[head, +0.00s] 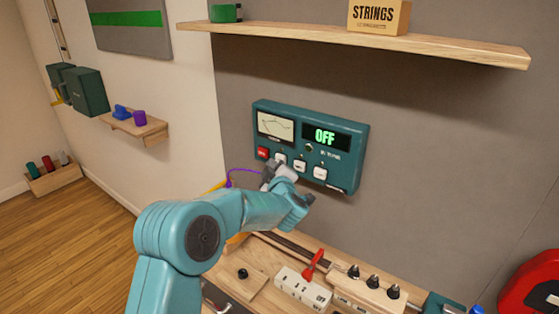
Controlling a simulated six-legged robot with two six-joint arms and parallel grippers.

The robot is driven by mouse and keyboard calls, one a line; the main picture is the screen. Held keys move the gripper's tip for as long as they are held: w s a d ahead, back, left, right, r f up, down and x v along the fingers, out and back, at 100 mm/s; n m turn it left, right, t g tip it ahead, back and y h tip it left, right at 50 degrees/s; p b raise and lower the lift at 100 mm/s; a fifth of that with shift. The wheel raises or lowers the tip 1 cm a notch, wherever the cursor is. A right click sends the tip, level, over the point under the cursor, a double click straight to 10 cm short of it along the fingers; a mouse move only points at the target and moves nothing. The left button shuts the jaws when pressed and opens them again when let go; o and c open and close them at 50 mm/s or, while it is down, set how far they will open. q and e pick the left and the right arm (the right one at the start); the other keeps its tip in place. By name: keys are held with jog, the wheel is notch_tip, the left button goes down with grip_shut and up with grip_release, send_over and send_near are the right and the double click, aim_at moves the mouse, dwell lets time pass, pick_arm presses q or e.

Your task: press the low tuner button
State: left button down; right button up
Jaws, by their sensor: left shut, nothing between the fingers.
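The teal tuner box (345,150) is mounted on the grey wall in the head view. The labels are too small to read, so I cannot tell which is the low button. My left gripper (271,174) is shut and empty, just in front of the lower row at its left half. It partly covers the lower edge there; contact cannot be told. My right gripper is not in view.
A wooden shelf (440,52) juts out above the tuner, with a STRINGS box (378,16) on it. Below are a wooden bench with a white power strip (301,288), a red tool (312,265) and several black-tipped parts.

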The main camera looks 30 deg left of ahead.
pick_arm(q)
jog(key=shift+w, duration=0.25)
dwell(0.6)
jog(key=shift+w, duration=0.2)
jog(key=shift+w, duration=0.4)
dwell(0.5)
dwell(0.4)
jog(key=shift+s+b, duration=0.5)
jog(key=shift+s, duration=0.35)
